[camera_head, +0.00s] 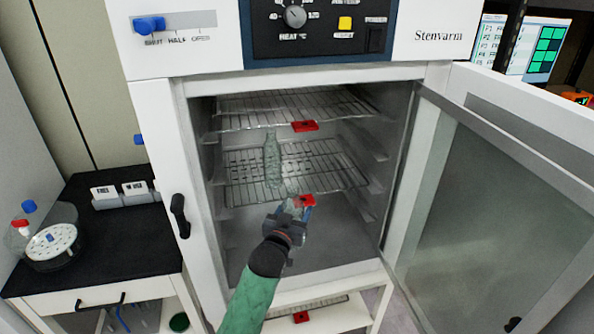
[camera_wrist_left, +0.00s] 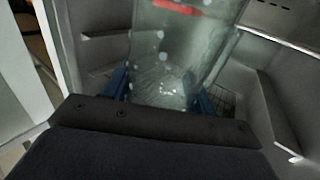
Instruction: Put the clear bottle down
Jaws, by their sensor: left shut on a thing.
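The clear bottle (camera_head: 272,162) appears upright and translucent inside the dryer chamber, in front of the wire shelf (camera_head: 240,194). My left gripper (camera_head: 297,209) reaches in from below, at the shelf's front edge near a red clip (camera_head: 306,200). In the left wrist view, the clear bottle (camera_wrist_left: 172,55) stands between the blue fingers of my left gripper (camera_wrist_left: 160,90), which are shut on it. I cannot tell whether the bottle's base touches the shelf. My right gripper is not in view.
An upper wire shelf (camera_head: 260,110) with a red clip (camera_head: 304,126) lies above. The glazed door (camera_head: 500,205) stands open at the right. A black-topped cart (camera_head: 125,240) with a round holder (camera_head: 50,245) is at the left. The chamber floor looks clear.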

